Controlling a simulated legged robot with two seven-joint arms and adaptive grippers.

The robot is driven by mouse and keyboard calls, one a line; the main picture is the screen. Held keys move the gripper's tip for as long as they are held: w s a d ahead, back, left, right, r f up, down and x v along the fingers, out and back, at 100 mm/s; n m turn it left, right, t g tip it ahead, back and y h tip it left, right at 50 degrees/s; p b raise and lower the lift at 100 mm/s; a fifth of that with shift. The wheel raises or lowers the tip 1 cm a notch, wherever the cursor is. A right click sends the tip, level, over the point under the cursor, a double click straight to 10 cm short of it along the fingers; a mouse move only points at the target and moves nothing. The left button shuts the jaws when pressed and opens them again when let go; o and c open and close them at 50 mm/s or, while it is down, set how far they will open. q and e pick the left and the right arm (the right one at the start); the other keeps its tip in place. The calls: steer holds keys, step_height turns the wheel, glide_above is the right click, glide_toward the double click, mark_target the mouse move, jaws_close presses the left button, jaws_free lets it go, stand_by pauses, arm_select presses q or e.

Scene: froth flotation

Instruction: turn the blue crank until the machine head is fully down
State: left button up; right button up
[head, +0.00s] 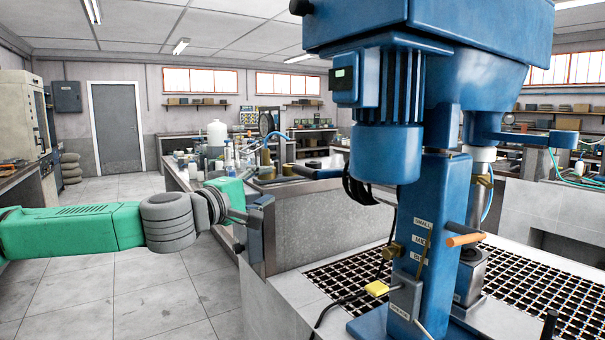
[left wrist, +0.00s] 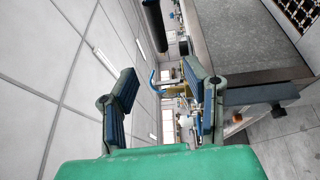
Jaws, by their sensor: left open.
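The blue flotation machine stands at the right in the head view, its blue machine head (head: 482,22) high on a blue column (head: 434,205). A blue arm (head: 535,138) with a blocky end juts out to the right; I cannot tell whether it is the crank. A black knob (head: 300,7) shows at the top left of the head. My left gripper (head: 254,228) is left of the column, apart from the machine. In the left wrist view my left gripper (left wrist: 163,85) has its fingers wide apart, with nothing held. My right gripper is out of view.
A grey bench block (head: 318,232) stands just behind my left gripper. A dark grating (head: 535,295) surrounds the machine's base. The tiled floor (head: 110,300) at left is clear.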

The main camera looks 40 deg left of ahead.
mark_target(299, 173)
arm_select(q)
steer(key=w, duration=0.4)
steer(key=w+b, duration=0.1)
steer(key=w, duration=0.8)
steer(key=shift+w+r, duration=0.3)
steer(key=shift+w, duration=0.05)
jaws_close()
